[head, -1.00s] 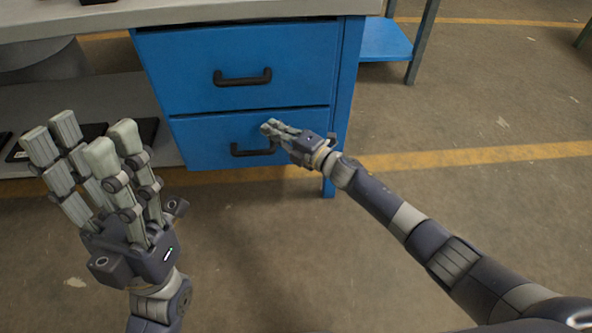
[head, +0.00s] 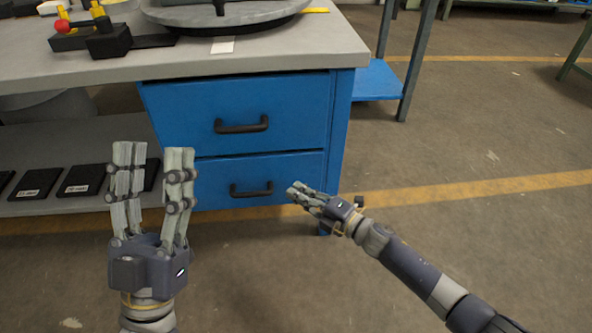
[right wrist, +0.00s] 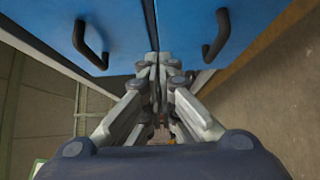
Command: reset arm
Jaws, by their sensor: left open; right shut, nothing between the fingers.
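My left gripper (head: 152,160) is open and empty, upright in front of the lower shelf at the left of the head view. My right gripper (head: 294,190) is shut and empty, a little right of the lower drawer's handle (head: 251,189) and apart from it in the head view. In the right wrist view its closed fingers (right wrist: 152,62) point toward the blue drawer fronts. Both blue drawers, the upper (head: 240,112) and the lower (head: 215,178), look closed.
The grey workbench top (head: 280,58) carries a round grey disc (head: 225,12) and a black fixture with red and yellow parts (head: 100,35). Flat black labelled boxes (head: 85,180) lie on the lower shelf. A blue side shelf (head: 375,82) stands right of the drawers. The floor at the right is clear.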

